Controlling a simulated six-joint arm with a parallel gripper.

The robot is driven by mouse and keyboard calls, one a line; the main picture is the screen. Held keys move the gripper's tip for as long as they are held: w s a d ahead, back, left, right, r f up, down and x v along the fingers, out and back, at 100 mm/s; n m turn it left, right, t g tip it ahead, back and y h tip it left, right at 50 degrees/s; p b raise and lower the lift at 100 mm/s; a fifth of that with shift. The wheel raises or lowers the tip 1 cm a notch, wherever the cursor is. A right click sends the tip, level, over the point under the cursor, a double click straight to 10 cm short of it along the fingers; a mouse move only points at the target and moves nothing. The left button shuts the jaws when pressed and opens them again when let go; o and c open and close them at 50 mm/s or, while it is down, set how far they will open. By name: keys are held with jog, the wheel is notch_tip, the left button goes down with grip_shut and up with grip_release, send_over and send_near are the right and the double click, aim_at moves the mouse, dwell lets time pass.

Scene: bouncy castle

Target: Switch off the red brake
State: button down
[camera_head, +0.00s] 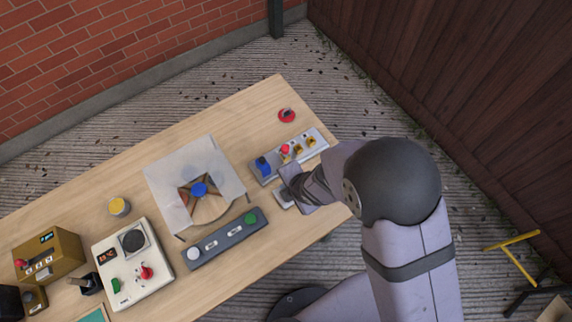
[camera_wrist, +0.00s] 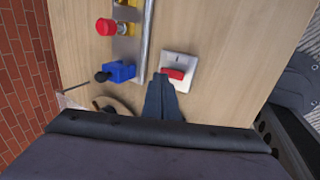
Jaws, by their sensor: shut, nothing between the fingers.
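A red rocker switch (camera_wrist: 173,74) sits on a square white plate (camera_wrist: 182,59) on the table. In the head view only part of the white plate (camera_head: 283,199) shows; my gripper hides the red rocker. My gripper (camera_wrist: 161,80) is shut and empty, with its fingertips close to the rocker's left end in the wrist view; I cannot tell whether they touch it. In the head view my gripper (camera_head: 290,182) is at the table's right part, beside the grey panel.
The grey panel (camera_head: 264,178) carries a blue part (camera_wrist: 118,72), a red knob (camera_wrist: 105,26) and yellow parts. A red button (camera_head: 287,115) stands behind it. A dark switch bar (camera_head: 225,239), a draped stand (camera_head: 228,172) and a white control box (camera_head: 122,246) lie left. Bare wood lies right of the plate in the wrist view.

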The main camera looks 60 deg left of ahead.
jog(key=shift+a+f, duration=0.25)
jog(key=shift+f, duration=0.25)
jog(key=shift+a+f, duration=0.1)
jog(key=shift+f, duration=0.05)
jog(key=shift+a+f, duration=0.1)
jog(key=shift+a, duration=0.1)
jog(key=shift+d+b, duration=0.25)
jog(key=shift+b, duration=0.2)
jog(key=shift+d+b, duration=0.45)
jog(key=shift+d, duration=0.15)
notch_tip(320, 180, up, 14)
jog(key=d+p, duration=0.1)
jog(key=p, duration=0.7)
jog(key=shift+d, duration=0.3)
